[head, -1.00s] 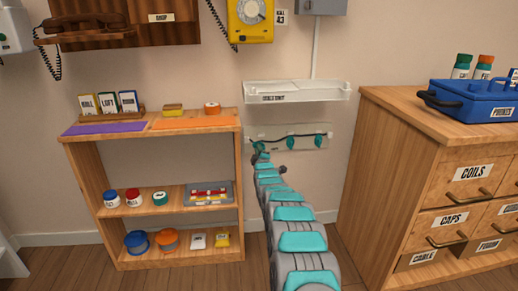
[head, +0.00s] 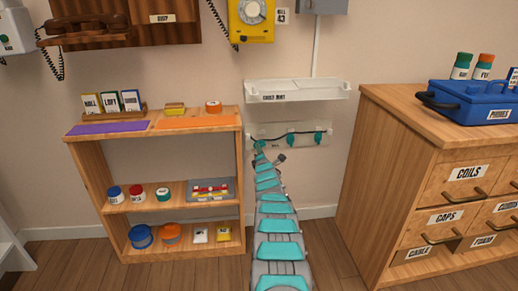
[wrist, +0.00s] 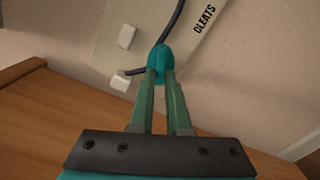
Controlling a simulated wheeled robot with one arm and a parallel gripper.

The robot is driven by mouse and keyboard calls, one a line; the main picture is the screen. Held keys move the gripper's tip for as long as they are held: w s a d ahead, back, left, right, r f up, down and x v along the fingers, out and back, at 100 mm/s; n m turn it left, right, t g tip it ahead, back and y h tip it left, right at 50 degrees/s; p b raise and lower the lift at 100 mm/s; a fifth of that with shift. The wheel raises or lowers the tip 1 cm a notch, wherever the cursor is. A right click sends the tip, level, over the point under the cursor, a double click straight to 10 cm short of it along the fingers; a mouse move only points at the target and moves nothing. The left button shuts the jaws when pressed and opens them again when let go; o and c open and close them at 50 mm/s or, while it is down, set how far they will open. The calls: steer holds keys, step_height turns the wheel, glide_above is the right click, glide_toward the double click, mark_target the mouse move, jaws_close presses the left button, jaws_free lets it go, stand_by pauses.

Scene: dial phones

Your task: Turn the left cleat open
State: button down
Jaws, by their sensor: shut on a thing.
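A pale board (head: 275,134) labelled CLEATS is on the wall and carries teal cleats with a dark cord across them. The left cleat (wrist: 160,60) is the teal knob in the wrist view; in the head view it is at the arm's far end (head: 259,144). The middle cleat (head: 291,139) and right cleat (head: 318,137) are clear of my arm. My gripper (wrist: 160,75) is shut on the left cleat, with both green fingers against it. The dark cord (wrist: 172,28) runs up from the cleat, and a short dark piece sticks out to its left.
A white ledge (head: 297,91) is above the board. A wooden shelf unit (head: 155,170) with jars and boxes stands close on the left. A wooden drawer cabinet (head: 440,170) with a blue toolbox (head: 470,102) stands on the right. Floor between them is free.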

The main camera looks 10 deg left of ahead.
steer(key=shift+f, duration=0.15)
stand_by(0.4)
steer(key=c, duration=0.9)
jaws_free()
steer(key=shift+v, duration=3.95)
